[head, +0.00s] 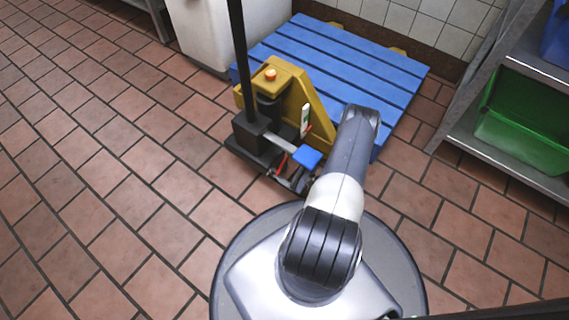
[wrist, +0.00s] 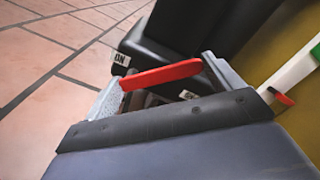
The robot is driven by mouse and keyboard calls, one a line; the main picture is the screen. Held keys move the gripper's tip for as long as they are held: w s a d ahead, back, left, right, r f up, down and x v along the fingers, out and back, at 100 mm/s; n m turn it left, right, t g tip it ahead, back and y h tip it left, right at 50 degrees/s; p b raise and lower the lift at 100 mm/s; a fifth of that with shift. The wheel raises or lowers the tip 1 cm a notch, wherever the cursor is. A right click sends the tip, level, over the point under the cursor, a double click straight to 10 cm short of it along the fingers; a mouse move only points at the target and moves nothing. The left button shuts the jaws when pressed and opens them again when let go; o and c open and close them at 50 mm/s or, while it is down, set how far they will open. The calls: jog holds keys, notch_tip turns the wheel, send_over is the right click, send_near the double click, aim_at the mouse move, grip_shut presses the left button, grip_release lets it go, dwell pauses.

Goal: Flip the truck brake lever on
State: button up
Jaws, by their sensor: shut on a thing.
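The red brake lever (wrist: 160,75) lies between the fingertips of my gripper (wrist: 163,82) in the wrist view, spanning from one finger to the other. My gripper is shut on it. An ON label (wrist: 121,60) shows on the black base to the left of the lever. A second small label (wrist: 188,95) shows partly, behind the gripper's edge. In the head view, my gripper (head: 286,178) is low at the front of the yellow pallet truck (head: 284,95), and a bit of red lever (head: 282,162) shows beside it. The lever's pivot is hard to make out.
The truck's black handle pole (head: 241,60) rises at the left. A blue pallet (head: 350,60) lies behind the truck. A metal shelf (head: 500,150) with a green bin (head: 520,135) stands at the right. A white container (head: 235,30) stands at the back. The tiled floor at the left is clear.

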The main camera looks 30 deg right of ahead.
jog(key=shift+s+a+r+n, duration=0.1)
jog(key=shift+a+r+n, duration=0.1)
jog(key=shift+n, duration=0.5)
jog(key=shift+s+a+r+n, duration=0.1)
jog(key=shift+a+n, duration=0.05)
jog(key=shift+n, duration=0.55)
jog(key=o, duration=1.2)
